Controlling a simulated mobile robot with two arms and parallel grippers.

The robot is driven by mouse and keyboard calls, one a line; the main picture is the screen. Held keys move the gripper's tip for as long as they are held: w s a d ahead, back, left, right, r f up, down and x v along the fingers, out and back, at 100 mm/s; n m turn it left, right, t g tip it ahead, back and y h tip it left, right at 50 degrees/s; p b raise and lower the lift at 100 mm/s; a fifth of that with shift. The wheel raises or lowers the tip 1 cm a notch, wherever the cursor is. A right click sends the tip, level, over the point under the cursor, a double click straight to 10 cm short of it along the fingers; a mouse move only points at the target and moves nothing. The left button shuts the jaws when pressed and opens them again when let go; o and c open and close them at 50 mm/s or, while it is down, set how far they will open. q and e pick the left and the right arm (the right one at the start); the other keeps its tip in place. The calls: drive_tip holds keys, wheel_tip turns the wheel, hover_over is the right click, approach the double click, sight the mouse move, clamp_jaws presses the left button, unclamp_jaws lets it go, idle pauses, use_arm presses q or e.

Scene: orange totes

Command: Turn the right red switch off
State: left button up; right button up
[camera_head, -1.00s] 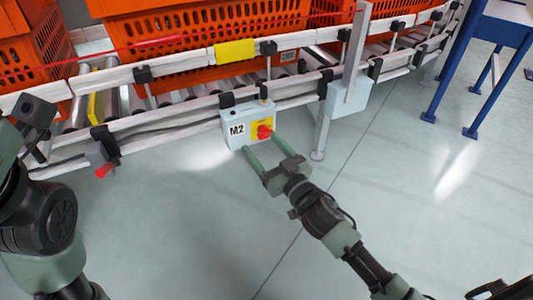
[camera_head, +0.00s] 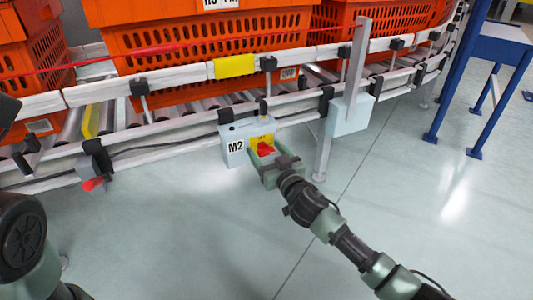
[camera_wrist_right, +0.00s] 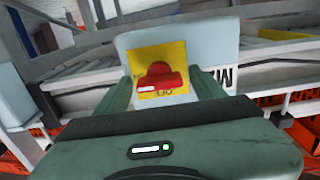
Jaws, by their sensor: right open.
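The right red switch (camera_head: 263,149) is a red knob on a yellow plate, on the front of a light grey box (camera_head: 234,144) marked M2. The box hangs on the conveyor's front rail. My right gripper (camera_head: 265,153) is open, with its green fingers at the box face on either side of the knob. In the right wrist view the red knob (camera_wrist_right: 160,77) lies between the two fingers, its bar crosswise, with lettering on the plate around it. I cannot tell whether the fingers touch it. My left arm shows at the left edge; its gripper is out of view.
Another red switch (camera_head: 93,184) is on the rail at the left. Orange totes (camera_head: 200,50) stand on the roller conveyor. A metal post and a grey box (camera_head: 350,116) are right of the M2 box. The floor (camera_head: 400,200) in front is clear.

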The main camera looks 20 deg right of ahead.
drive_tip(key=shift+c, duration=0.3)
drive_tip(key=c, duration=1.3)
